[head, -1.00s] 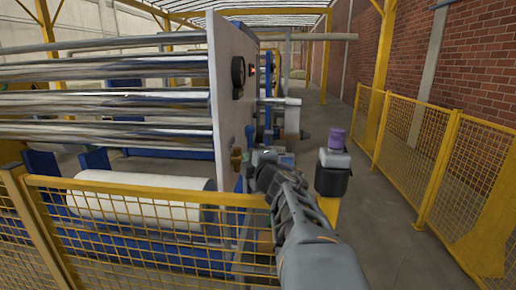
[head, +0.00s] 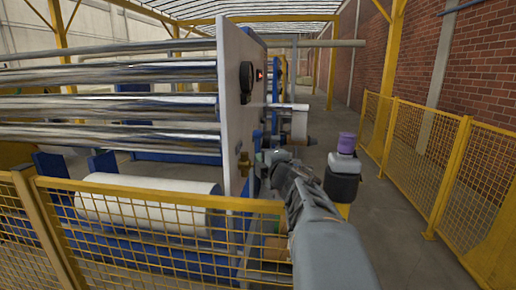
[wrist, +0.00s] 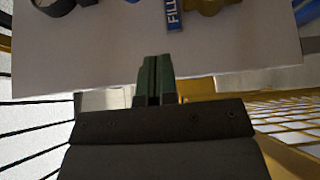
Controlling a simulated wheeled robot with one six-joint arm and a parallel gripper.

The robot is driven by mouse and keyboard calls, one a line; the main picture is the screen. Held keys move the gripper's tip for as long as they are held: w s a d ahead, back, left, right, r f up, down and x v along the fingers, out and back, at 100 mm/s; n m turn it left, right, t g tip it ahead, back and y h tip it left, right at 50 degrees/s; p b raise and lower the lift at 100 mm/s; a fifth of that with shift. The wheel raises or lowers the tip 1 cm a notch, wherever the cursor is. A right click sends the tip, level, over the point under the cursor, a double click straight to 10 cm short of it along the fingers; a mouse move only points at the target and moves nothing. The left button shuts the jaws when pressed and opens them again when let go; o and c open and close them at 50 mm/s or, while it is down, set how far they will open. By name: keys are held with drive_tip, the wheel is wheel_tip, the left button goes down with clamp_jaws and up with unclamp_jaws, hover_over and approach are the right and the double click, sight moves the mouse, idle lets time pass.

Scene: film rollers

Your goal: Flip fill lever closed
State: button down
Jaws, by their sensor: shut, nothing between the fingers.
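My gripper (head: 266,157) is shut and empty beside the white machine panel (head: 232,100). A brass fitting (head: 244,164) sits low on the panel's edge, just left of my gripper in the head view. In the wrist view my dark green fingertips (wrist: 154,72) are together in front of the panel. A blue strip marked "FILL" (wrist: 173,14) lies just beyond and right of the tips, beside a brass part (wrist: 207,6) cut off by the top edge. The fingers appear apart from both. I cannot tell the lever's full shape or position.
Metal rollers (head: 110,105) run left from the panel, with a white roll (head: 145,197) below. A yellow mesh fence (head: 150,230) stands in front, another (head: 430,160) along the right. A purple-capped container (head: 343,170) stands right of my arm. The floor aisle beyond is open.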

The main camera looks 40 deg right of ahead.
sight(258, 147)
drive_tip(key=w+d, duration=0.1)
drive_tip(key=w, duration=0.1)
drive_tip(key=w+d+p, duration=0.1)
drive_tip(key=w, duration=0.2)
drive_tip(key=w+d, duration=0.1)
drive_tip(key=w, duration=0.2)
drive_tip(key=shift+w+d, duration=0.15)
drive_tip(key=shift+d, duration=0.15)
drive_tip(key=shift+w+d+p, duration=0.3)
drive_tip(key=shift+d+p, duration=0.1)
drive_tip(key=shift+d, duration=0.05)
drive_tip(key=shift+r, duration=0.1)
